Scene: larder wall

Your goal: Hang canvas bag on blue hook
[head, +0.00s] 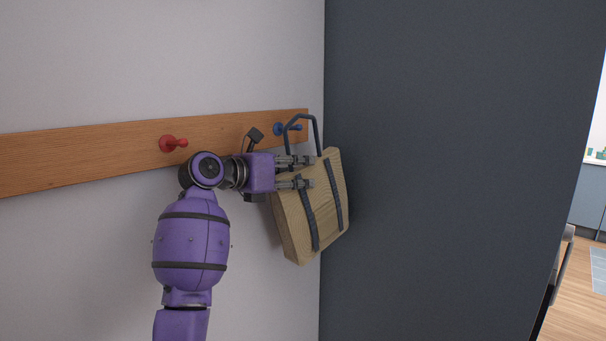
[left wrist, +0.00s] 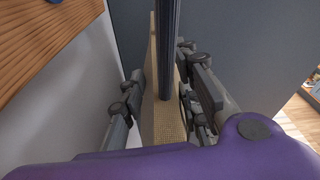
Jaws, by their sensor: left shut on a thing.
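The canvas bag (head: 321,205) is tan with dark straps and a dark handle loop standing up from its top. My left gripper (head: 311,172) is shut on the upper part of the bag, below the handle, and holds it up slightly tilted. In the left wrist view the bag's edge (left wrist: 165,131) lies between the fingers. The blue hook (head: 279,129) is on the wooden rail, and its peg overlaps the handle loop in the head view. I cannot tell whether the loop is around the peg or in front of it. My right gripper is not in view.
The wooden rail (head: 90,153) runs along the pale wall and carries a red hook (head: 172,144) to the left of my gripper. A tall dark panel (head: 440,150) stands close on the bag's right. The wall below the rail is bare.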

